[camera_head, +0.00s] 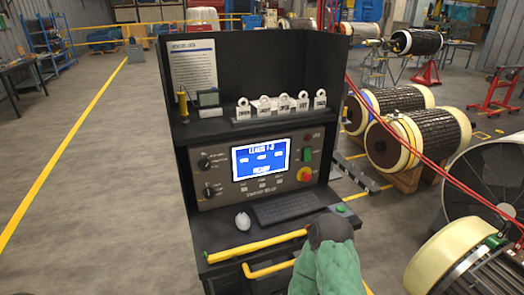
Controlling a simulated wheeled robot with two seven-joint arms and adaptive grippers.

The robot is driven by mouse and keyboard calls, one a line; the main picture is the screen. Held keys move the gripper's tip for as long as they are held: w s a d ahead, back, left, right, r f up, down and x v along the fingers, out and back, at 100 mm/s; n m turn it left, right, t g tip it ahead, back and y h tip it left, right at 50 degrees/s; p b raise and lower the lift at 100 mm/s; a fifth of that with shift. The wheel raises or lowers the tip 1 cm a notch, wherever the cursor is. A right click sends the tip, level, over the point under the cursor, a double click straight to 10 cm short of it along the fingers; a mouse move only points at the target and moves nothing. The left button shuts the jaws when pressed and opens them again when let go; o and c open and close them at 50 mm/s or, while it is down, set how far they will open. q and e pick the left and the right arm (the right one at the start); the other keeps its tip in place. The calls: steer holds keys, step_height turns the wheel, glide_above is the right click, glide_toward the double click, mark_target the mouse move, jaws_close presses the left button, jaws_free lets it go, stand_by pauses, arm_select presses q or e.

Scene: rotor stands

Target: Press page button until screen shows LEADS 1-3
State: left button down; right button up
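The lit blue screen (260,159) sits in the upright grey panel of the test console. Its top line reads LEADS 1- and a last digit that looks like 3 but is blurred. Small boxes show in the middle and a READY-like word below. Several small light buttons (257,186) line the panel under the screen; their labels are too small to read, so I cannot tell which is the page button. A dark end (330,232) on a green-covered arm, apparently my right gripper, is at the desk's front edge, below the buttons. Its fingers cannot be made out. My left gripper is not in view.
Knobs (205,163) are left of the screen; a red emergency button (304,174) is right. Yellow bars (258,246) cross the desk front. Large rotors (418,138) stand at right; open floor is at left.

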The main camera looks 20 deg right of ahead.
jaws_close()
stand_by(1.4)
